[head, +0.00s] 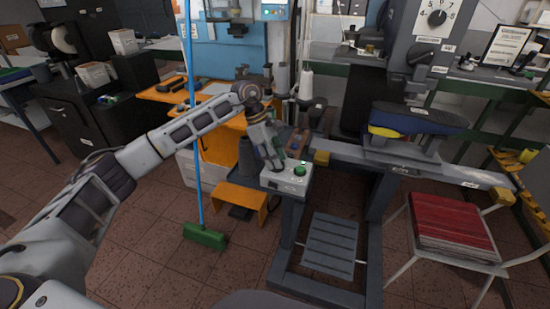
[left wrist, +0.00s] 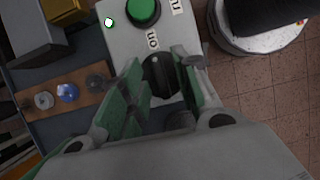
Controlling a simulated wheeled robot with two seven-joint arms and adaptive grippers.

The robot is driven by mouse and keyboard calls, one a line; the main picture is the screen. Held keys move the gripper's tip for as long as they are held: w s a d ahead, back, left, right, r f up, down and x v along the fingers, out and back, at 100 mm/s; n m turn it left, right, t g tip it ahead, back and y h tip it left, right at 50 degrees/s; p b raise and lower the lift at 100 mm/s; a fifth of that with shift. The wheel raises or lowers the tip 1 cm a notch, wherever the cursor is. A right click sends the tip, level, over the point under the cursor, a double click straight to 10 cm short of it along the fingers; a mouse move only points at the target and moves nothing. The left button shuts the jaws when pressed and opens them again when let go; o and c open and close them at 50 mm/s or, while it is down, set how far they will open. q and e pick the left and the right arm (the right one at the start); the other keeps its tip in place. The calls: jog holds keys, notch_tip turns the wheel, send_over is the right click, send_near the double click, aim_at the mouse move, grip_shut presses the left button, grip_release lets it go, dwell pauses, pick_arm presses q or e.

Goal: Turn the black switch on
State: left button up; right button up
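The black switch (left wrist: 160,75) is a round knob on a pale control box (left wrist: 122,45), beside an upside-down "ON" label. In the head view the box (head: 288,183) sits at the near end of the grey machine frame. My left gripper (head: 278,163) reaches down over the box. In the left wrist view its green-padded fingers (left wrist: 162,62) are apart, one on each side of the knob, with small gaps seeming to remain. The knob's lower part is partly hidden by the gripper. My right gripper is not in view.
A green button (left wrist: 143,12) and a small lit white lamp (left wrist: 109,22) are on the same box. A blue-handled broom (head: 205,235) stands to the left. A chair with a red stack (head: 452,222) stands at right. The grey machine (head: 420,60) rises behind.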

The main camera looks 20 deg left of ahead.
pick_arm(q)
jog(key=v, duration=1.2)
dwell(0.8)
